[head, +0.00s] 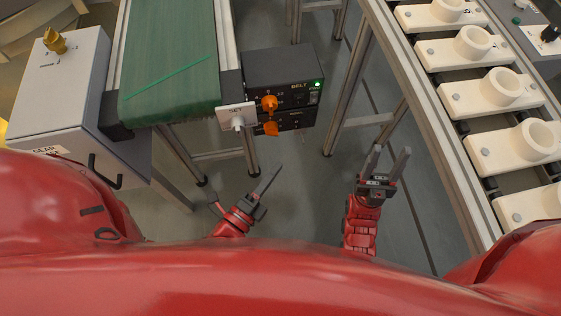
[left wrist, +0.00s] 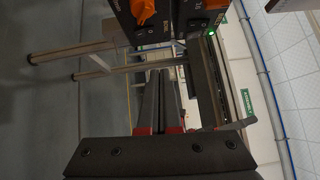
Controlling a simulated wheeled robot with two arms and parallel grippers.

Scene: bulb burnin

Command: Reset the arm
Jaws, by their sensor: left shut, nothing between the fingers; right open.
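My left gripper (head: 270,178) is in the lower middle of the head view, over the floor, below the belt control box. Its fingers are shut with nothing between them; the left wrist view also shows the dark fingers (left wrist: 162,95) close together and empty. My right gripper (head: 390,153) is to the right of it, also over the floor. Its two fingers point up in the picture, spread apart and empty. Neither gripper touches anything that I can see.
The black control box (head: 285,72) has orange knobs and a lit green lamp. A white SET plate (head: 232,112) stands beside the green conveyor belt (head: 170,50). A grey cabinet (head: 60,90) is at left. A rail with white ring holders (head: 505,95) is at right. Metal legs border the floor.

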